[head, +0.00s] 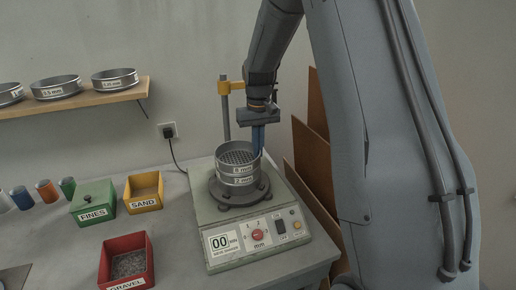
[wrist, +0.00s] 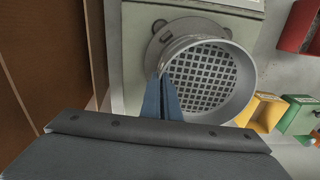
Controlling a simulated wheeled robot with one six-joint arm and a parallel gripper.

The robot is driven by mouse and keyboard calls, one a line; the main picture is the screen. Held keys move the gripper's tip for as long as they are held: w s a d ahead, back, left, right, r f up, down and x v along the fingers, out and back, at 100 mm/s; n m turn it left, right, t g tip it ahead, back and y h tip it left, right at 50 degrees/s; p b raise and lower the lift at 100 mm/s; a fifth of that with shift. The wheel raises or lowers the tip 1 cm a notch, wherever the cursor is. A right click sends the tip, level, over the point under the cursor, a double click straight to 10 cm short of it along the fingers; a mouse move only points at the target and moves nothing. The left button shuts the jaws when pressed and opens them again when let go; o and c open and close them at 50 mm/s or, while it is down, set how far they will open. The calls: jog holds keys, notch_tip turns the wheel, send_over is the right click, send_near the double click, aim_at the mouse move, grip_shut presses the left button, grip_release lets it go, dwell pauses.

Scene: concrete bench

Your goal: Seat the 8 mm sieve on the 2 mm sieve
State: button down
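The 8 mm sieve (head: 232,162) is a round metal ring with a coarse square mesh. It stands level and lined up directly on top of the 2 mm sieve (head: 238,181), with no clear gap between them. The 2 mm sieve rests on the shaker's dark round plate. My gripper (head: 258,149) points down at the right side of the 8 mm sieve. In the wrist view its blue fingers (wrist: 166,92) are close together on the rim of the 8 mm sieve (wrist: 208,78), which hides the 2 mm sieve there.
The shaker (head: 218,215) has a post with a yellow clamp (head: 231,87) behind the sieves. Green (head: 93,202), yellow (head: 144,192) and red (head: 126,262) bins stand to the left. A shelf (head: 75,100) holds more sieves. Brown boards (head: 315,165) lean at the right.

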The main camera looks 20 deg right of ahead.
jog(key=c, duration=1.9)
grip_release()
jog(key=shift+c, duration=0.2)
jog(key=shift+r+b, duration=1.4)
jog(key=shift+r, duration=2.5)
jog(key=shift+s, duration=0.1)
